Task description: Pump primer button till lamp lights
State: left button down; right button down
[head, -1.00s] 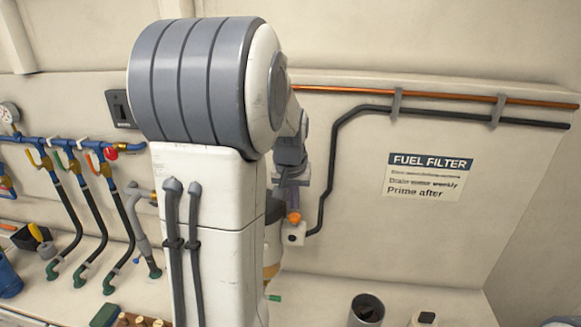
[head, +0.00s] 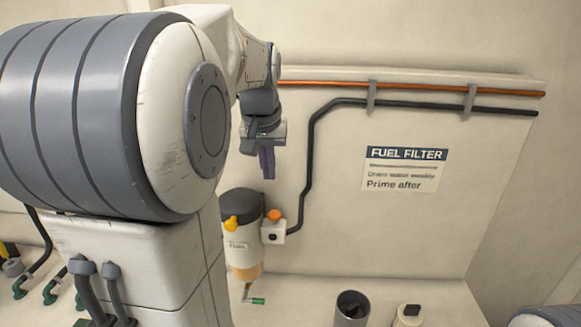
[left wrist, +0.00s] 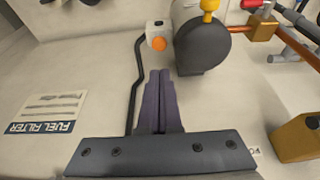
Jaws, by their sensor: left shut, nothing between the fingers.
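The fuel filter (head: 243,257) hangs on the wall, with a dark head and a pale body marked FUEL. An orange button (head: 274,215) sits on top of a small white box (head: 272,232) beside it. The box has a small dark round spot on its front; I cannot tell whether that is the lamp, and no glow shows. My left gripper (head: 267,172) is shut and empty, above the button and apart from it. In the left wrist view its closed fingers (left wrist: 160,76) point toward the orange button (left wrist: 159,43) and dark filter head (left wrist: 203,47). My right gripper is out of view.
A yellow knob (head: 231,223) projects from the filter head. A black pipe (head: 312,150) runs down to the white box. A FUEL FILTER sign (head: 402,170) is on the wall at right. A dark cup (head: 352,308) stands below. The wall between is clear.

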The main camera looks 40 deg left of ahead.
aim_at(274, 213)
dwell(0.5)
pick_arm(q)
jog(key=w+n+g+b, duration=0.1)
jog(key=n, duration=0.5)
jog(key=w+r+n+g+b, duration=0.1)
jog(key=n, duration=0.5)
jog(key=w+a+r+n+g+h+b, duration=0.1)
jog(key=n, duration=0.5)
jog(key=shift+w+b, duration=0.3)
jog(key=shift+w, duration=0.1)
jog(key=f, duration=0.4)
jog(key=f+p, duration=0.1)
jog(key=f, duration=0.4)
jog(key=a+f, duration=0.1)
jog(key=f, duration=0.3)
jog(key=shift+f+p, duration=0.4)
